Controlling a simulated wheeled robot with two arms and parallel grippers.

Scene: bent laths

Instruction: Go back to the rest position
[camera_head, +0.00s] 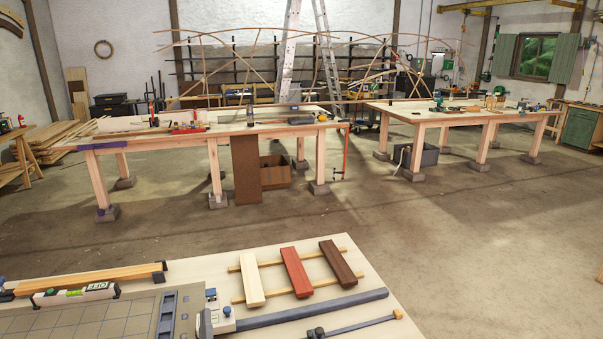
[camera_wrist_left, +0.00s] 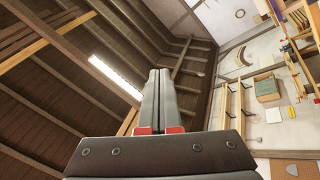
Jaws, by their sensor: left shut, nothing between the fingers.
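My left gripper (camera_wrist_left: 158,73) shows in the left wrist view, its two dark fingers together with nothing between them. It points up toward the wooden roof, away from any table. I cannot make out either gripper in the head view. In the head view, a cream lath (camera_head: 251,280), a red lath (camera_head: 296,271) and a dark brown lath (camera_head: 341,262) lie side by side across two thin wooden strips on the near table (camera_head: 205,265). No gripper touches them.
On the near table lie a grey gridded mat (camera_head: 75,322), a spirit level (camera_head: 75,294), an orange-brown wooden strip (camera_head: 95,277) and a long bar clamp (camera_head: 310,308). Two workbenches (camera_head: 270,130) (camera_head: 460,113) stand farther back. The concrete floor (camera_head: 450,230) between is clear.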

